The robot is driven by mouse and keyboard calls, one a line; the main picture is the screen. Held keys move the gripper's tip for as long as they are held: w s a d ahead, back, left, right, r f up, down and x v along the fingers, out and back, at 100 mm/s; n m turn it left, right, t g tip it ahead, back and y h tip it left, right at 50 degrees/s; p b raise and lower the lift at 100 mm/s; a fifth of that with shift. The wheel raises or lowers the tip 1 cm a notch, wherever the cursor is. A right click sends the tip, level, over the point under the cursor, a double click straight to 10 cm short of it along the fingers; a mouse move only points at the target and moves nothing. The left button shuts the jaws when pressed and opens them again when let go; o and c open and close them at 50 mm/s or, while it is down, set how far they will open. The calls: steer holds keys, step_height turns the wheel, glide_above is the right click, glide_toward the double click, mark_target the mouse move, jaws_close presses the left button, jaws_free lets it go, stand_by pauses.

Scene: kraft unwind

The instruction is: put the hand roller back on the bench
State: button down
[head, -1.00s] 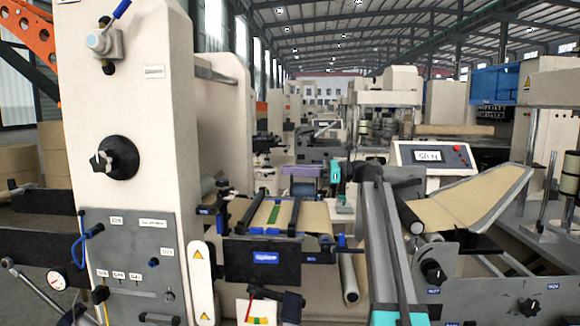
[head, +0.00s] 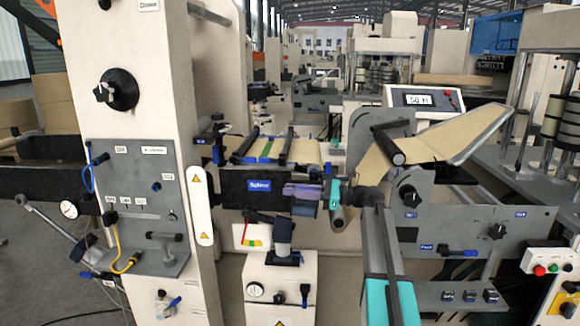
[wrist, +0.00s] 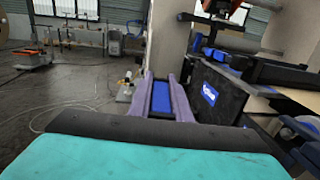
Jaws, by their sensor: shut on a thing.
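My gripper (head: 303,192) has purple jaws on a teal wrist and points left in the head view. It is held in the air in front of the dark machine front with the blue label. In the wrist view the purple jaws (wrist: 184,103) are shut on a narrow blue piece (wrist: 161,97), which I take for the hand roller. Only this blue part shows between the jaws; the rest of it is hidden. No surface is clearly the bench in these views.
A dark front plate (head: 240,190) lies close behind my gripper, below a web table (head: 275,150) with brown paper. A cream cabinet (head: 282,278) stands below. A tall cream column (head: 130,40) with a grey panel stands at left. Open floor (wrist: 60,110) shows in the wrist view.

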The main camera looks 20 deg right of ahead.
steer(key=s+a+f+b, duration=0.1)
steer(key=s+f, duration=0.3)
steer(key=f, duration=0.5)
steer(key=s+a+f+m+t+h+b, duration=0.1)
steer(key=s+a+f+b, duration=0.1)
steer(key=s+f, duration=0.3)
steer(key=s+a+f+b, duration=0.2)
steer(key=s+f, duration=0.3)
steer(key=f, duration=0.8)
steer(key=shift+s+a+t, duration=0.2)
steer(key=shift+a+t, duration=0.1)
steer(key=shift+a, duration=0.2)
